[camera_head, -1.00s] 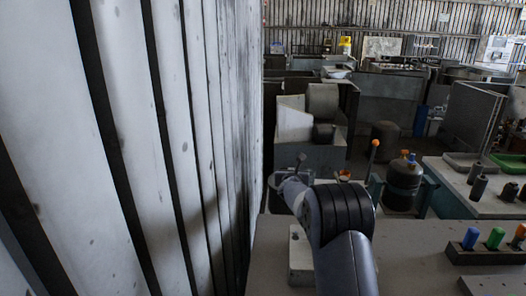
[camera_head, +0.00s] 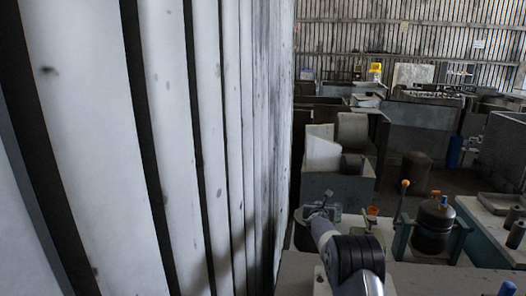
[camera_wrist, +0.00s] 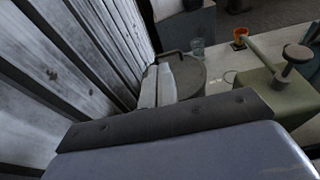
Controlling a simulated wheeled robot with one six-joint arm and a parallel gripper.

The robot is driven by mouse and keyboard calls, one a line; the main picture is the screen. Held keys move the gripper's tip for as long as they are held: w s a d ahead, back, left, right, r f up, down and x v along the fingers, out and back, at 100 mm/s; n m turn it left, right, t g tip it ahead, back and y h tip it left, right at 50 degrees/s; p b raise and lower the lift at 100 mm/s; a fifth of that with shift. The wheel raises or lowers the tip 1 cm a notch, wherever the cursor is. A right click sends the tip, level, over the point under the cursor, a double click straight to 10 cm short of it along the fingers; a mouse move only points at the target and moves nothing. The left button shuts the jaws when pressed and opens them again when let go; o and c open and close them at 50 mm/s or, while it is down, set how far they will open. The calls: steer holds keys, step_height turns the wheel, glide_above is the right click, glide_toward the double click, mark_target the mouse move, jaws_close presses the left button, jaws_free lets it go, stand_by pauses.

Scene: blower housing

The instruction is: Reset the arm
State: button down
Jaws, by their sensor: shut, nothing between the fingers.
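My arm rises at the bottom of the head view, its wrist reaching up and left to my gripper (camera_head: 320,212), which is small and partly hidden there. In the wrist view my gripper (camera_wrist: 158,70) shows as two pale fingers close side by side, shut and empty. They point away over a round grey drum-like container (camera_wrist: 188,78); whether they touch it I cannot tell.
A pale ribbed wall (camera_head: 170,130) stands close on the left. An orange cup (camera_head: 372,210), an orange-knobbed lever (camera_head: 404,185) and a dark tank (camera_head: 433,222) stand to the right of my gripper. A clear glass (camera_wrist: 197,47) sits beyond the container.

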steer(key=shift+p+x, duration=1.9)
steer(key=shift+p, duration=0.8)
steer(key=shift+s+f+b, duration=0.1)
steer(key=shift+b, duration=0.45)
